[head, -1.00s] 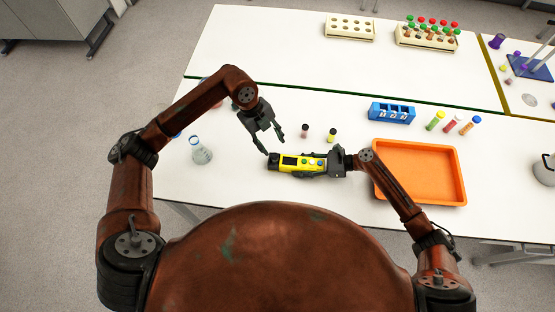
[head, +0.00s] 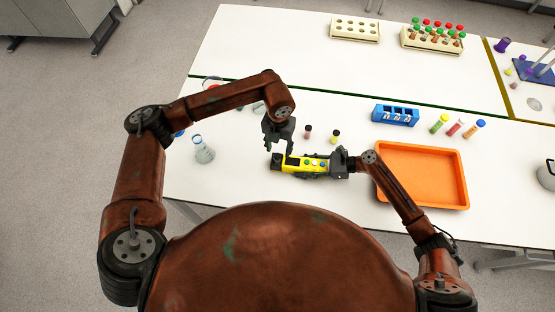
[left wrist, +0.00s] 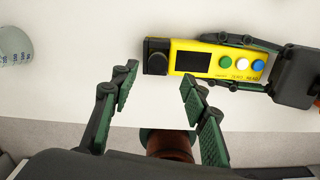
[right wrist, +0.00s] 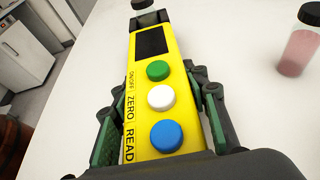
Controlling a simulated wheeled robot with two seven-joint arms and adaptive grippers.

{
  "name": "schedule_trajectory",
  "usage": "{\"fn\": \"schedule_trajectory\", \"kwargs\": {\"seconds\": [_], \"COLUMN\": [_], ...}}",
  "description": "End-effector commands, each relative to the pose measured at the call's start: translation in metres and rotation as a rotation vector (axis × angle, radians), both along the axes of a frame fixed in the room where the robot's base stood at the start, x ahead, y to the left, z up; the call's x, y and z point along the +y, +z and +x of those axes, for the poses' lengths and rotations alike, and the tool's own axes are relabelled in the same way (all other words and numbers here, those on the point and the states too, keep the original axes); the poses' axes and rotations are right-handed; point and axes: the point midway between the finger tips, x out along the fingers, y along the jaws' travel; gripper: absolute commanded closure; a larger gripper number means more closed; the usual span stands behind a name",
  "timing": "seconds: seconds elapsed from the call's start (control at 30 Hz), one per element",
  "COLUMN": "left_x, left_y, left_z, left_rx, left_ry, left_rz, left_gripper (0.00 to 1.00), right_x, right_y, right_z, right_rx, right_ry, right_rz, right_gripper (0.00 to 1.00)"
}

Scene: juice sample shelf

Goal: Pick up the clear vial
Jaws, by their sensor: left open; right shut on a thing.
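My right gripper (right wrist: 155,130) is shut on the button end of this meter. At the meter's other end is a dark round cap (left wrist: 156,52). The right wrist view shows a greyish, glassy part under this cap (right wrist: 145,14); I cannot tell for sure whether it is the clear vial. My left gripper (head: 278,147) is open and empty, with its fingers just behind that end in the head view. In the left wrist view the fingers (left wrist: 158,92) point toward the cap end, apart from it.
A pink vial (head: 307,132) and a yellow vial (head: 335,137) stand behind the meter. A flask (head: 203,150) stands at left. An orange tray (head: 420,175), blue rack (head: 395,115) and several coloured tubes (head: 456,128) are at right.

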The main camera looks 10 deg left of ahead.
Motion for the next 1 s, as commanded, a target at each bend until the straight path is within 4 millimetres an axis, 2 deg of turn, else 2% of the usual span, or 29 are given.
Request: {"fn": "schedule_trajectory", "kwargs": {"seconds": [0.23, 0.5, 0.77, 1.0], "left_x": [0.002, 0.003, 0.003, 0.003], "left_y": [-0.016, -0.053, -0.056, -0.056], "left_z": [0.001, 0.002, 0.003, 0.003], "left_rx": [0.002, 0.002, 0.0, 0.0], "left_ry": [0.001, 0.001, 0.001, 0.001], "left_rz": [0.0, 0.0, 0.0, 0.0], "left_gripper": [0.58, 0.58, 0.59, 0.76], "right_x": [0.0, 0.0, 0.0, 0.0], "right_y": [0.0, 0.0, 0.0, 0.0], "right_z": [0.0, 0.0, 0.0, 0.0], "right_rx": [0.0, 0.0, 0.0, 0.0], "right_ry": [0.0, 0.0, 0.0, 0.0], "right_rz": [-0.001, -0.001, -0.001, -0.001], "right_gripper": [0.95, 0.95, 0.95, 0.95]}}
